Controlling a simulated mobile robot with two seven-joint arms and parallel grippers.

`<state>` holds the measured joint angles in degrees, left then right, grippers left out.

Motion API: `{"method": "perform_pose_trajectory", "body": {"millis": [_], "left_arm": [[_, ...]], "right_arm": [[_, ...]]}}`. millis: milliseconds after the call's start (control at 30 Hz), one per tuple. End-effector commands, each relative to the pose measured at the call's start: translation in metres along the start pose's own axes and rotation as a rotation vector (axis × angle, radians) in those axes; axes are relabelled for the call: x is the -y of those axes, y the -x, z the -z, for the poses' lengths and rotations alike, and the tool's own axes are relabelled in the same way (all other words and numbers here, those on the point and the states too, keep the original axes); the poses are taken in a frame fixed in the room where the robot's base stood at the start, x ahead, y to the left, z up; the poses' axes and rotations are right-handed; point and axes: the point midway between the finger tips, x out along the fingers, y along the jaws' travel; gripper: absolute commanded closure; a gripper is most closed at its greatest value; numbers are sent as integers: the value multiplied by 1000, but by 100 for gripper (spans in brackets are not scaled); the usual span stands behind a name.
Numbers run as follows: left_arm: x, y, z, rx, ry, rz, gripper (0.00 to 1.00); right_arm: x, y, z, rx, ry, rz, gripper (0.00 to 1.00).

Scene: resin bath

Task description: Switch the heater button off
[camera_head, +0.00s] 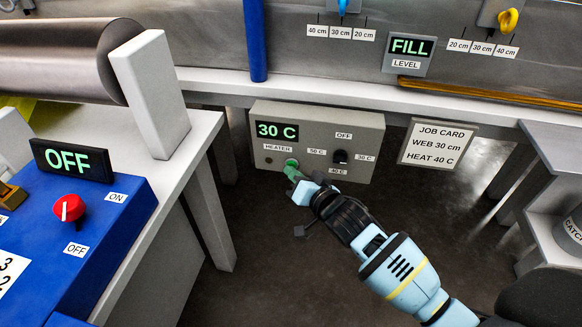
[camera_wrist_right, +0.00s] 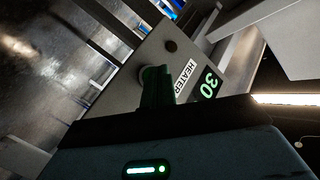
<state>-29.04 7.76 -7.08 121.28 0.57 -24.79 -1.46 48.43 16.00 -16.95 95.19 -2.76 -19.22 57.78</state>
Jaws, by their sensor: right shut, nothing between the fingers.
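The heater box (camera_head: 362,120) is a grey panel below the tank edge. Its display (camera_head: 277,131) reads 30 C in green. The heater button (camera_head: 291,162) is green, below the HEATER label (camera_head: 278,148); it also shows in the wrist view (camera_wrist_right: 149,72), partly hidden by my fingers. My right gripper (camera_head: 297,178) is shut and empty, its fingertips right at the button; I cannot tell whether they touch it. Its fingers show green-tinted in the wrist view (camera_wrist_right: 157,90). My left gripper is out of view.
A black dial (camera_head: 340,157) sits right of the button, among OFF, 30 C, 40 C and 50 C labels. A job card (camera_head: 438,145) reads WEB 30 cm, HEAT 40 C. A blue console (camera_head: 120,215) with a red knob (camera_head: 69,208) and OFF display (camera_head: 72,160) stands left.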

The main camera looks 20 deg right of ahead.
Motion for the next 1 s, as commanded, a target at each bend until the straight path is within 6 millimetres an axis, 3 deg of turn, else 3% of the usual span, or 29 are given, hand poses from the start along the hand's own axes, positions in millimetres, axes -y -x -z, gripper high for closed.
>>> {"method": "perform_pose_trajectory", "body": {"millis": [633, 1000], "left_arm": [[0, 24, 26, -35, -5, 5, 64], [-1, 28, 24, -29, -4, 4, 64]], "right_arm": [[28, 37, -27, 3, -4, 0, 100], [30, 42, -32, 4, -1, -1, 100]]}}
